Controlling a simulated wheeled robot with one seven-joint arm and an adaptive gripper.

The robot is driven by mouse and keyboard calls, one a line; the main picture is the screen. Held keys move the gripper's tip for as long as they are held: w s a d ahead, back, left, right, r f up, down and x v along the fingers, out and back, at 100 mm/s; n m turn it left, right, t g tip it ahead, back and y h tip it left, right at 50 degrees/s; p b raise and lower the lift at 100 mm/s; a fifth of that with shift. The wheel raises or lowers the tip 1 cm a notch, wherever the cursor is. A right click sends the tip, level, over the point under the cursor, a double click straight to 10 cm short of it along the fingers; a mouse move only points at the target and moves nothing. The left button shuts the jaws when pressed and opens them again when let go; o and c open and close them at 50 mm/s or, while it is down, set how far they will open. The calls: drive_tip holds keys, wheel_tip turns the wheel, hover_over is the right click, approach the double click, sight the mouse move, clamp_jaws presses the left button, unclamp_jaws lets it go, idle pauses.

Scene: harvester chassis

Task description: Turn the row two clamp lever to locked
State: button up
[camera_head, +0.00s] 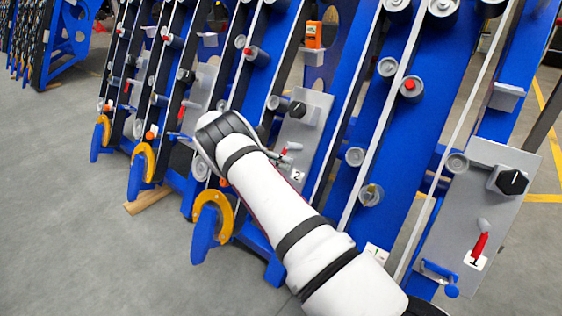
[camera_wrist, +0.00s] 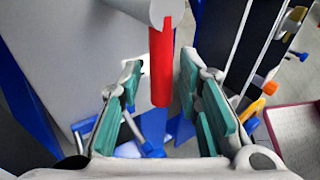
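The row two panel (camera_head: 309,118) is a grey plate with a black knob and a "2" label (camera_head: 297,176). Its clamp lever (camera_wrist: 161,66) has a red handle on a grey pivot. In the wrist view the handle hangs down from the pivot at the top, between my two fingers. My gripper (camera_wrist: 160,80) is open, with green pads on either side of the handle and gaps showing on both sides. In the head view my gripper (camera_head: 284,157) is at the panel's lower part, and my arm and wrist hide most of the lever.
The row one panel (camera_head: 471,212) stands at right with a black knob (camera_head: 511,182) and a red lever (camera_head: 480,245). Blue row frames lean on both sides of my arm. An orange device (camera_head: 313,34) sits above the row two panel. Grey floor (camera_head: 60,230) is clear at left.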

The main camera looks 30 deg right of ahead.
drive_tip(key=v, duration=1.2)
idle(0.5)
